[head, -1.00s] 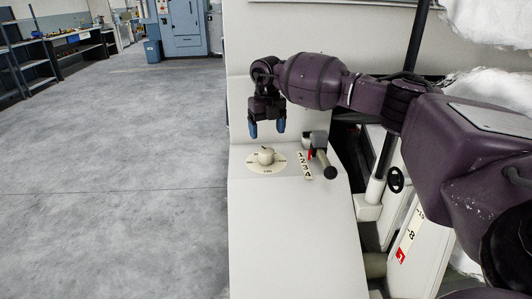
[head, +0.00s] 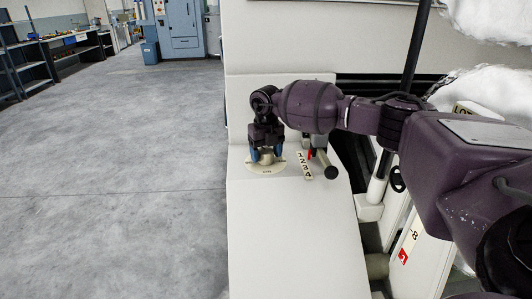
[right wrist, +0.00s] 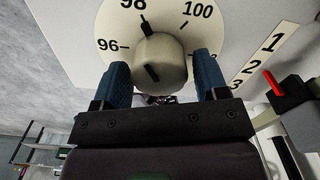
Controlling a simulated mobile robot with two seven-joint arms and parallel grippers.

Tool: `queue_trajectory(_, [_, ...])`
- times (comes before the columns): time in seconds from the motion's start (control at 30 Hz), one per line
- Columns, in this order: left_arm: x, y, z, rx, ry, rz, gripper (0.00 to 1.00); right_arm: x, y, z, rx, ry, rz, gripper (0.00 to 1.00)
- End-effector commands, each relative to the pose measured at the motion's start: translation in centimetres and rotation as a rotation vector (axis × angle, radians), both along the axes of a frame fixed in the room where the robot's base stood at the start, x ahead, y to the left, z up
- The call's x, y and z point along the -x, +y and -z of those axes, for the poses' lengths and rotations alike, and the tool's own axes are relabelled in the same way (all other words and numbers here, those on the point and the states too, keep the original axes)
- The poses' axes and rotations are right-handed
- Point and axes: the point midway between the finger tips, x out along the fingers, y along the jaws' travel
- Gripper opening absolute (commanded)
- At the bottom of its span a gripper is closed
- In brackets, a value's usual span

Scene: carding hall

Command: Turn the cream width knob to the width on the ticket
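The cream width knob (right wrist: 163,58) sits on a round cream dial (right wrist: 112,25) on the machine's sloping top. The dial also shows in the head view (head: 266,171). It reads 96, 98 and 100, with a further number mostly hidden by a finger. A black mark on the knob and a thick black mark at its rim line up close to 98. My right gripper (head: 267,156) is open, its blue fingers on either side of the knob; I cannot tell whether they touch it. My left gripper is out of view.
Right of the dial is a lever with a black knob (head: 330,172), a red pointer (head: 311,153) and a strip numbered from 1 (head: 304,166). A red-marked scale (head: 409,243) stands lower right. The sloping top's front (head: 285,230) is clear.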

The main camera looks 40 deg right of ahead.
Motion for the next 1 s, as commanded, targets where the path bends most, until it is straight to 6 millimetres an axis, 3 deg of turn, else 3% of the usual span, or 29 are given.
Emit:
queue_trajectory(0.03, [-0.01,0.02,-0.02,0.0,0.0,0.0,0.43,0.0,0.01,0.01,0.0,0.0,0.0,0.59])
queue_trajectory(0.23, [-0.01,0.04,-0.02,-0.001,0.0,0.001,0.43,0.0,0.01,0.01,0.0,0.0,0.0,0.29])
queue_trajectory(0.63, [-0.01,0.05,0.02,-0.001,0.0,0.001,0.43,0.0,-0.02,0.01,0.0,0.0,-0.078,0.28])
queue_trajectory(1.0, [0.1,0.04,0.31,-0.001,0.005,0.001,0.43,-0.01,-0.15,0.07,0.001,0.0,-0.375,0.28])
